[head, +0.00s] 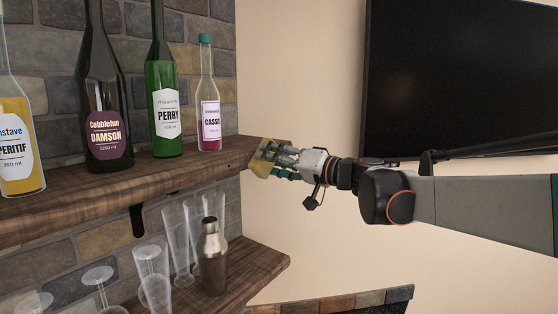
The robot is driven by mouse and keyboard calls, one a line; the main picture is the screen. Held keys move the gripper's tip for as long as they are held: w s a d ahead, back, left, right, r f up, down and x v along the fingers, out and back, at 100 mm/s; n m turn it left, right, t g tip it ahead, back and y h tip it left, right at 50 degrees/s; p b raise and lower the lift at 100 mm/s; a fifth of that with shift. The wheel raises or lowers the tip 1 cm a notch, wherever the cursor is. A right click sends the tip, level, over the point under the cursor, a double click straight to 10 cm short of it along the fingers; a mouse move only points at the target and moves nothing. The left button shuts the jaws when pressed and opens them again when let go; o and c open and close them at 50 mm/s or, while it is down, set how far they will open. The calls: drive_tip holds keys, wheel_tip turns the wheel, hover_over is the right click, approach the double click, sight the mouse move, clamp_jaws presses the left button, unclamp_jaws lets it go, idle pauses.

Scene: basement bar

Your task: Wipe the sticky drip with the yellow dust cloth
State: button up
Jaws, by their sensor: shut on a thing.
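The yellow dust cloth (261,166) is held in my gripper (272,160), at the right end of the upper wooden shelf (215,158). The gripper is shut on the cloth, which sits against or very close to the shelf's front right corner; I cannot tell whether it is touching. My arm reaches in from the right. I cannot make out the sticky drip for certain; the cloth and gripper may cover part of the shelf's end.
An aperitif bottle (15,135), a damson bottle (104,100), a green perry bottle (164,100) and a small cassis bottle (208,105) stand on the upper shelf. Below, a metal shaker (212,258) and several glasses stand on a lower shelf (258,264). A dark screen (450,75) hangs right.

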sight(261, 162)
drive_tip(key=shift+s+a, duration=0.6)
drive_tip(key=shift+s, duration=0.15)
drive_tip(key=shift+s+a, duration=0.55)
drive_tip(key=shift+s, duration=0.2)
drive_tip(key=shift+d, duration=0.1)
drive_tip(key=shift+s+d, duration=0.2)
drive_tip(key=shift+d, duration=0.2)
drive_tip(key=shift+v, duration=2.5)
drive_tip(key=shift+v, duration=1.5)
